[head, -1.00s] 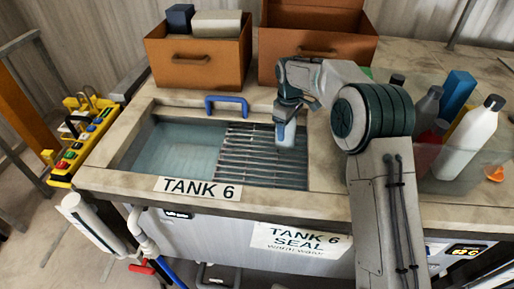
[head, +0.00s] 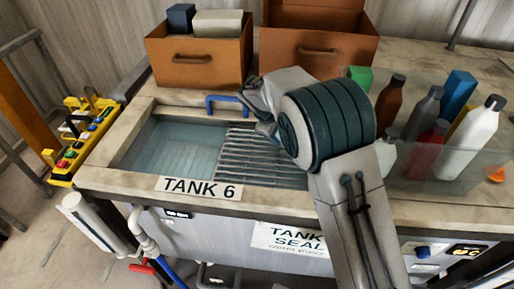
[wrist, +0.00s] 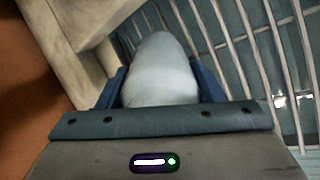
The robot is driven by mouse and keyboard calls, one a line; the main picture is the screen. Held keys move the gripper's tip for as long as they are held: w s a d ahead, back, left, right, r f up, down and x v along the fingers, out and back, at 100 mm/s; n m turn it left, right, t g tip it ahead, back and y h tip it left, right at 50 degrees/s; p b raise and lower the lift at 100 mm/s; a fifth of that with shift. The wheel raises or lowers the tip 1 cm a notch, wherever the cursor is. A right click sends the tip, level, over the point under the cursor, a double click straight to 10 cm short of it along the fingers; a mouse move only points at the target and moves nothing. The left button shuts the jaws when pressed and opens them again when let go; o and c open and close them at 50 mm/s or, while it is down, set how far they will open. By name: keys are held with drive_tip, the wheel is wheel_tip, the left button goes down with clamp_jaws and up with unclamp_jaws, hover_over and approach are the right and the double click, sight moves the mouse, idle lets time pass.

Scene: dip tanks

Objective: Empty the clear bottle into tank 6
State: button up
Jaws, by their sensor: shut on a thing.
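The clear bottle (wrist: 163,72) shows in the wrist view as a pale, rounded, cloudy shape between the blue fingers of my gripper (wrist: 163,88). My gripper is shut on it. Behind it in that view are the metal bars of the tank's rack and a pale rim. Tank 6 (head: 118,140) is the open basin in the head view, with bluish liquid on its left and a slatted rack (head: 240,165) on its right. My arm reaches over the right part of the tank and hides the bottle and fingertips in the head view. The bottle's mouth and contents cannot be made out.
Brown (head: 390,98), grey (head: 424,112), red (head: 428,150) and white (head: 470,140) bottles stand on the right. Two brown boxes (head: 200,68) (head: 345,55) stand behind the tank. A blue handle (head: 226,100) sits at its back edge. A yellow button panel (head: 80,135) is at left.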

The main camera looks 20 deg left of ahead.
drive_tip(key=shift+s+a+f+t+h, duration=0.3)
drive_tip(key=shift+s+t, duration=0.15)
drive_tip(key=shift+t, duration=0.25)
drive_tip(key=shift+r+t+h+b, duration=0.25)
drive_tip(key=shift+t+b, duration=0.35)
drive_tip(key=shift+b, duration=0.4)
drive_tip(key=shift+f+t+h+b, duration=0.3)
drive_tip(key=shift+t+b, duration=0.2)
drive_tip(key=shift+b, duration=0.4)
drive_tip(key=shift+w+r, duration=0.1)
drive_tip(key=shift+r, duration=0.15)
drive_tip(key=shift+d+b, duration=0.1)
drive_tip(key=shift+b, duration=0.25)
drive_tip(key=shift+f+t+h, duration=0.1)
drive_tip(key=shift+t+h, duration=0.15)
drive_tip(key=shift+t, duration=0.15)
drive_tip(key=shift+r+t+b, duration=0.2)
drive_tip(key=shift+t+b, duration=0.2)
drive_tip(key=shift+b, duration=0.2)
drive_tip(key=shift+r, duration=0.1)
drive_tip(key=shift+h+b, duration=0.3)
